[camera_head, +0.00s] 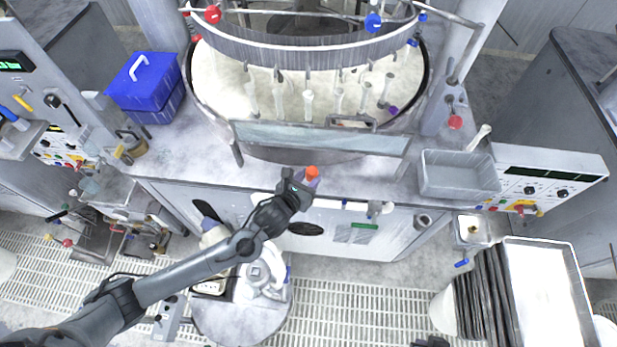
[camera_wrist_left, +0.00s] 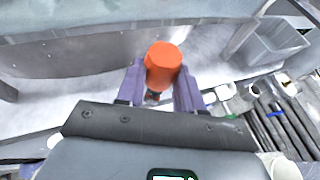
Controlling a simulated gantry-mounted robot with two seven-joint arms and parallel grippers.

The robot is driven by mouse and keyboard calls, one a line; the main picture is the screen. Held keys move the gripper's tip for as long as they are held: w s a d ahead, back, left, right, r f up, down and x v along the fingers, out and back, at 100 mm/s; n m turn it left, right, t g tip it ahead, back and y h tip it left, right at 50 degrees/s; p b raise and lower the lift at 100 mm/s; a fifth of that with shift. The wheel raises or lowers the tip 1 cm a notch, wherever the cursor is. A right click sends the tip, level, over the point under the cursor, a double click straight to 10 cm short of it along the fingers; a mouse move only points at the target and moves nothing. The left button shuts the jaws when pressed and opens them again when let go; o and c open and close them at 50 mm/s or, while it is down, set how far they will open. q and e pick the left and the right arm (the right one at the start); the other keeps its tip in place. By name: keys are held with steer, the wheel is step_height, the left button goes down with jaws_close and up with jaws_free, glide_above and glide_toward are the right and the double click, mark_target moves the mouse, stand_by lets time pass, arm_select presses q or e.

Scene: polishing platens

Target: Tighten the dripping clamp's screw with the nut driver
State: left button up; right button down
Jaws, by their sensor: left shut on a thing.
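My left gripper (camera_head: 305,181) is over the front edge of the machine's worktop, below the round platen. It is shut on an orange-handled tool (camera_head: 312,172), which I take to be the nut driver. In the left wrist view the orange handle (camera_wrist_left: 163,66) sits between the two purple-grey fingers, its end facing the camera. Its tip is mostly hidden below. A white pipe (camera_head: 335,205) with a valve-like fitting (camera_head: 376,208) runs along the cabinet front, just below the gripper. I cannot make out the clamp, its screw or any drip. My right gripper is not in view.
The round platen machine (camera_head: 240,52) fills the back. A blue box (camera_head: 145,85) stands left on the worktop and a grey tray (camera_head: 458,175) right. A stool-like round top (camera_head: 240,318) stands below my left arm. The worktop between is mostly clear.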

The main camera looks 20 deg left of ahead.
arm_select(q)
steer(key=shift+r, duration=0.1)
steer(key=shift+p, duration=0.3)
steer(key=shift+f+b, duration=1.8)
steer(key=shift+f, duration=1.15)
steer(key=shift+p, duration=0.8)
steer(key=shift+f+b, duration=0.45)
steer(key=shift+f, duration=0.25)
steer(key=shift+r, duration=0.1)
steer(key=shift+r+p, duration=0.35)
steer(key=shift+p, duration=0.25)
